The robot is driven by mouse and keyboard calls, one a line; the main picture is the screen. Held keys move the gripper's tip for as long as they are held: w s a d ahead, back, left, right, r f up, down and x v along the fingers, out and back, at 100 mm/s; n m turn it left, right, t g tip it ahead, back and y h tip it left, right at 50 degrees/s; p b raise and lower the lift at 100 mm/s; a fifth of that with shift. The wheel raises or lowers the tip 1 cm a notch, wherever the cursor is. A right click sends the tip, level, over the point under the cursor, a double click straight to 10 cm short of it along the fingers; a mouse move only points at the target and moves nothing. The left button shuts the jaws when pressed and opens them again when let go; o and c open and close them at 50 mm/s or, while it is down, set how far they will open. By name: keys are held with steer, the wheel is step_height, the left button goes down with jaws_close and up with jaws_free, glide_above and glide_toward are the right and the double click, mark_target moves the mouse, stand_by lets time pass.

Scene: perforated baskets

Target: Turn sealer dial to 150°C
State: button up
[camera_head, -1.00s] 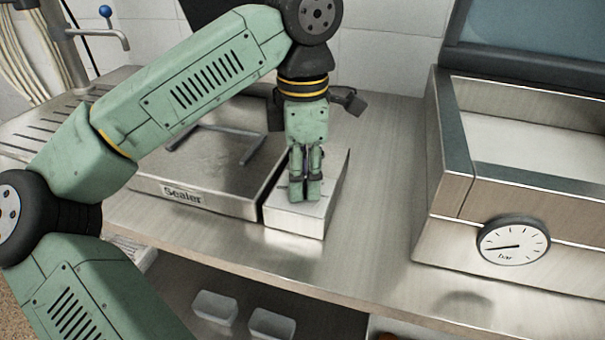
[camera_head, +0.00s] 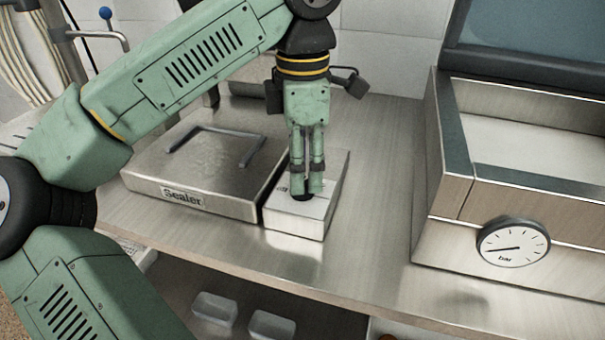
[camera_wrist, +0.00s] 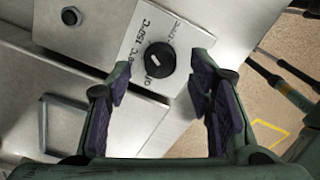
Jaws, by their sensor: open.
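The sealer (camera_head: 225,165) is a flat metal unit on the bench, with a light control box (camera_head: 325,215) at its right end. My gripper (camera_head: 307,188) points down over this box, fingers apart. The black dial (camera_head: 303,197) shows partly beneath the fingertips. In the wrist view the round dial (camera_wrist: 160,58) lies ahead of and between the open fingers (camera_wrist: 160,85), with visible gaps to both. It carries a short white mark on its left part.
A larger metal machine with a bar gauge (camera_head: 513,242) stands on the right. Bare bench (camera_head: 385,160) lies between it and the control box. Small white containers (camera_head: 214,308) stand on the shelf below. A round black button (camera_wrist: 71,16) shows in the wrist view.

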step_height(320, 180, up, 9)
steer(key=shift+r, duration=0.15)
stand_by(0.4)
